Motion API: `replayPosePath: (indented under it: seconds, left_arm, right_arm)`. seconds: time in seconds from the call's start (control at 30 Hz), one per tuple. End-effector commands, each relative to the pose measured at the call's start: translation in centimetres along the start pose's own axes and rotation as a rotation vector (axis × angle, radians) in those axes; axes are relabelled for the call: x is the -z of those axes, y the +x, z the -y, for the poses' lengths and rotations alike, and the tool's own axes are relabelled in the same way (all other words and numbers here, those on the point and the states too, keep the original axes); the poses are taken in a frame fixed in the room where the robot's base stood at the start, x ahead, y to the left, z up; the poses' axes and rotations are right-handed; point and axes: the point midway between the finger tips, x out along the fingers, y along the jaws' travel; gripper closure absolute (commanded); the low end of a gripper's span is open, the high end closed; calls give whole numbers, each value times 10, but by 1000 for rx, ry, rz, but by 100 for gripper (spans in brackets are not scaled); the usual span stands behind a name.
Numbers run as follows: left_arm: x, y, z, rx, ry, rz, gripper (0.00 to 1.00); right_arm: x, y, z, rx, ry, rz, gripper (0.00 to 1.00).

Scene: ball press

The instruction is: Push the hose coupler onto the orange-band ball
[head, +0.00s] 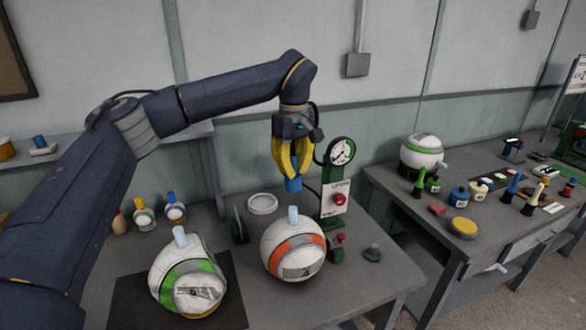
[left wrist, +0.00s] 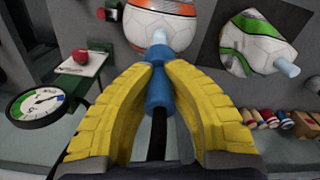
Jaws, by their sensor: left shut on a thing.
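The orange-band ball (head: 293,250) sits on the table, white with an orange band and a dark patch. Its pale blue valve stem (head: 292,215) points up. My left gripper (head: 292,176) is above the stem, its yellow fingers shut on the blue hose coupler (head: 294,185). The coupler points down over the stem, with a small gap between them in the head view. In the left wrist view the coupler (left wrist: 157,90) is between the fingers (left wrist: 158,85), its far end lined up with the stem (left wrist: 158,38) of the orange-band ball (left wrist: 158,14). My right gripper is not in view.
A green-band ball (head: 188,278) with a pale blue stem rests on a dark mat at the left. A green pump stand with a gauge (head: 342,151) and red button (head: 339,199) stands right of the gripper. A white ring (head: 262,204) lies behind the orange-band ball.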

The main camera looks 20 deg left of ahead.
Motion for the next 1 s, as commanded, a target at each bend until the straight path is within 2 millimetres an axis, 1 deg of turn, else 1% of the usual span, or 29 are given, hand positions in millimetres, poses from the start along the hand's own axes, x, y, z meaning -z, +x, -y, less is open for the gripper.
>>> replayPosePath:
  seconds: [0.07, 0.3, 0.7, 1.0]
  left_arm:
    - [0, -2, 0, 0, 1, -17, 100]
    - [0, 17, 0, 2, 1, -17, 100]
    - [-1, 46, 0, 1, 0, -16, 100]
    - [-1, 56, 0, 0, 0, -16, 100]
  right_arm:
    - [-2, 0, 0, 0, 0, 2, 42]
    - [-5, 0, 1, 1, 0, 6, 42]
    - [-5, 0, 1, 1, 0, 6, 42]
    - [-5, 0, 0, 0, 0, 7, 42]
